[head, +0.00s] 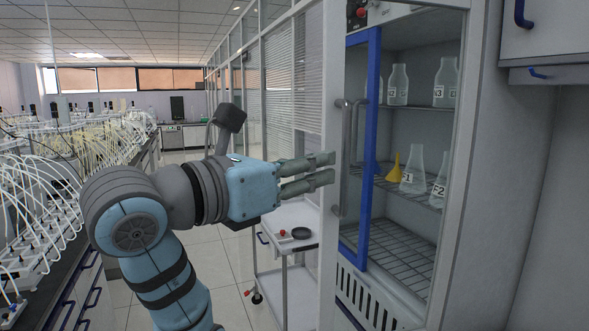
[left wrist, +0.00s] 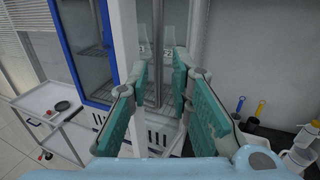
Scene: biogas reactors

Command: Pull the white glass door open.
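The white glass door (head: 330,238) stands upright at the right of the head view, its pane showing shelves behind. Its vertical bar handle (head: 337,207) is on the left side of the door. My left gripper (head: 334,168) reaches in from the left, fingers apart one above the other, with the tips close beside the handle. In the left wrist view the two green-padded fingers (left wrist: 167,85) are spread, with upright bars between and behind them. I cannot tell whether they touch the handle. Nothing is gripped. My right gripper is not in view.
A blue frame (head: 364,180) stands behind the pane. Labelled flasks (head: 413,174) and a yellow funnel (head: 394,168) stand on the shelves. A white cart (head: 287,250) is below my left arm. A bench with many tubes (head: 40,200) runs along the left; the aisle floor is clear.

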